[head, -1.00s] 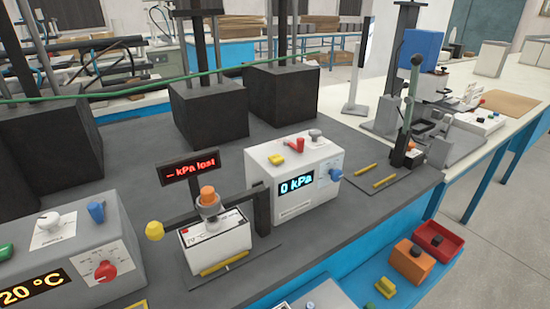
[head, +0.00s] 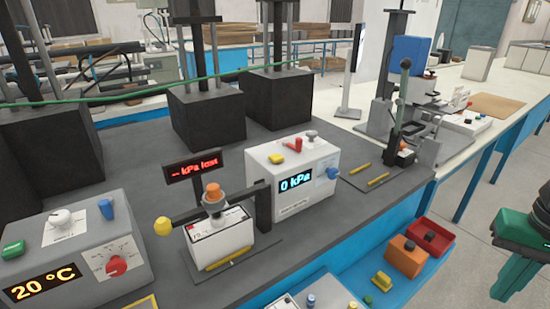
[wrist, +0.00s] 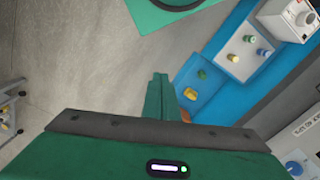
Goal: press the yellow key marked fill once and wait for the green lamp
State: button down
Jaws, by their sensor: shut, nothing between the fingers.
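A yellow key (head: 276,160) sits on top of the white box (head: 315,208) whose display reads 0 kPa; its marking is too small to read. A white panel at the bottom of the head view carries small knobs. The wrist view shows this panel with a yellow knob (wrist: 233,57), a green one (wrist: 250,38) and a blue one (wrist: 262,52), all unreadable. My green gripper (head: 502,290) is at the right edge of the head view, well away from the 0 kPa box. Its fingers (wrist: 157,98) are together and empty in the wrist view. I cannot make out a lit green lamp.
A clamp arm with a yellow knob (head: 163,227) spans a white battery-like block (head: 220,238). A 20 °C box (head: 75,245) stands left. An orange block (head: 404,256) and red tray (head: 431,236) sit on the lower blue shelf. The floor at right is clear.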

jog(key=w+a+r+t+h, duration=0.1)
jog(key=w+a+r, duration=0.15)
jog(key=w, duration=0.55)
jog(key=w+a+r+t+h, duration=0.15)
jog(key=w+r, duration=0.25)
jog(key=w, duration=0.4)
notch_tip(320, 180, up, 13)
jog(key=t+y, duration=0.4)
jog(key=t, duration=0.3)
send_over(277, 159)
jog(key=shift+w+m+g, duration=0.15)
jog(key=shift+m+g, duration=0.1)
jog(key=shift+m, duration=0.05)
jog(key=shift+f, duration=0.15)
jog(key=shift+f, duration=4.3)
jog(key=shift+f, duration=0.15)
